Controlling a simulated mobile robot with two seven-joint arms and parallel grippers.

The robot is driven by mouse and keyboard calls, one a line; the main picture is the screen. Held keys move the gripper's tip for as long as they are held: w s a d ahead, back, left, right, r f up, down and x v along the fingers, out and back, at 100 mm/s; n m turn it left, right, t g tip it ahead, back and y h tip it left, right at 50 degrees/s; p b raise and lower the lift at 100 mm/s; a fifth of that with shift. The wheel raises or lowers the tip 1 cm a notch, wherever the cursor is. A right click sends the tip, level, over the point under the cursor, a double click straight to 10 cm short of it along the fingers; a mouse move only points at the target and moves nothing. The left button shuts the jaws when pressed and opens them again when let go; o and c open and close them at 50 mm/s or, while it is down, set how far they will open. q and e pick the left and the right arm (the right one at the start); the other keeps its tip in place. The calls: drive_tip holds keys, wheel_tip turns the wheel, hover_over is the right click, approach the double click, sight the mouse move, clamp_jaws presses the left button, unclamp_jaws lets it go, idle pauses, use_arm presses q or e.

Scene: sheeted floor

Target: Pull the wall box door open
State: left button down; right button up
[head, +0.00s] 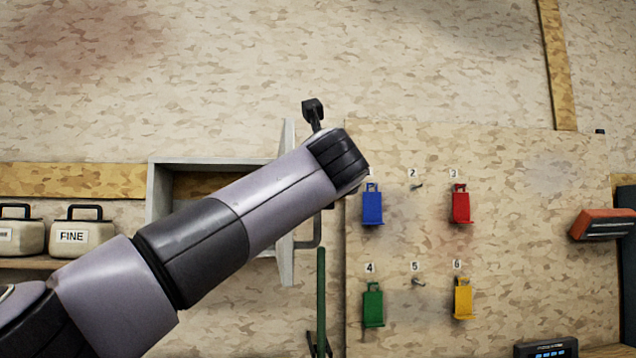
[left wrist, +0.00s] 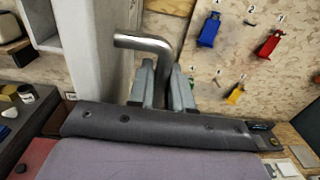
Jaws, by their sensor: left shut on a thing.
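The grey wall box (head: 157,195) is on the wall left of centre in the head view, and its inside shows. Its door (head: 287,268) stands swung out from the box, seen nearly edge-on at the right side. The door's bent metal handle (head: 316,232) shows below my left wrist. In the left wrist view, the fingers of my left gripper (left wrist: 165,78) are closed around the handle (left wrist: 148,42), beside the pale door panel (left wrist: 103,55). The box frame (left wrist: 40,22) is at upper left there. My forearm hides part of the box and door in the head view.
A board (head: 500,150) right of the door holds blue (head: 372,207), red (head: 461,206), green (head: 373,306) and yellow (head: 463,300) tags on hooks. Labelled cases (head: 80,234) stand on a shelf at left. A green rod (head: 321,300) stands below the handle.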

use_arm(q)
drive_tip(key=shift+a+r, duration=0.15)
drive_tip(key=c, duration=1.2)
unclamp_jaws()
drive_tip(key=s+b, duration=0.1)
drive_tip(key=s, duration=0.1)
drive_tip(key=s+b, duration=0.3)
drive_tip(key=s, duration=0.2)
drive_tip(key=shift+d+b, duration=0.25)
drive_tip(key=shift+b, duration=0.15)
